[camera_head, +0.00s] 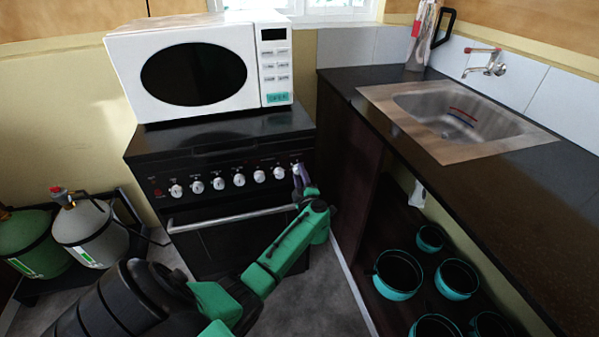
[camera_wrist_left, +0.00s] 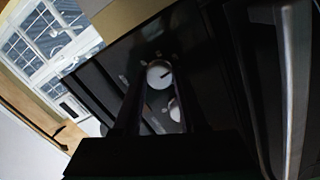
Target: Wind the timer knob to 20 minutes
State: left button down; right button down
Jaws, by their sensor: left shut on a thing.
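The black stove (camera_head: 230,225) has a row of several white knobs on its front panel. The timer knob, the one at the right end of the row (camera_head: 296,166), is partly hidden by my left gripper (camera_head: 299,177). In the left wrist view, a round white knob face (camera_wrist_left: 159,75) with a dark pointer line sits between the two dark fingers of my left gripper (camera_wrist_left: 160,85). The left gripper is shut on this knob. The minute markings are too small to read. My right gripper is not in view.
A white microwave (camera_head: 195,75) stands on the stove. The oven handle (camera_head: 230,218) runs just below the knobs. A dark counter with a sink (camera_head: 448,150) is at the right, above a shelf of teal pots (camera_head: 398,290). Gas cylinders (camera_head: 92,235) stand at the left.

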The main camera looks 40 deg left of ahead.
pick_arm(q)
jog(key=shift+f+n, duration=0.15)
jog(key=shift+n, duration=0.75)
jog(key=shift+c, duration=2.3)
grip_release()
jog(key=shift+s+d, duration=0.3)
jog(key=shift+d, duration=0.2)
jog(key=v, duration=1.3)
jog(key=shift+s+d+p, duration=0.15)
jog(key=shift+s+p, duration=0.05)
jog(key=shift+p, duration=0.2)
